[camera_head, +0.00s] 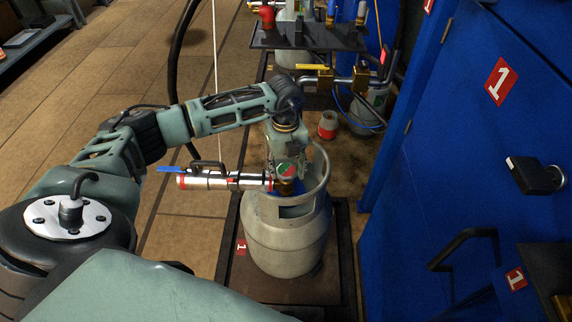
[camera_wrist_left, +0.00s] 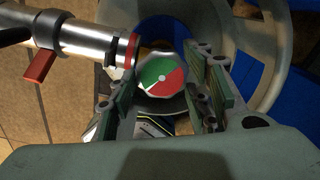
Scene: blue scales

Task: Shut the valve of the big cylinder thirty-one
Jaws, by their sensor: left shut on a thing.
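The big cylinder (camera_head: 285,245) is a grey-white gas bottle with a collar around its top. It stands upright on a dark platform. Its valve knob has a round green-and-red top (camera_head: 286,170), which also shows in the left wrist view (camera_wrist_left: 162,76) with a pale centre. My left gripper (camera_head: 287,152) reaches down inside the collar from above. In the left wrist view its two fingers (camera_wrist_left: 160,88) stand on either side of the knob, shut on it. I cannot read the number thirty-one anywhere. My right gripper is not in view.
A silver filling tube (camera_head: 222,181) with a blue lever joins the valve from the left. Blue doors (camera_head: 465,130) stand close at the right. Behind are a black shelf (camera_head: 310,37), brass fittings (camera_head: 325,80) and a small red-and-grey can (camera_head: 327,124).

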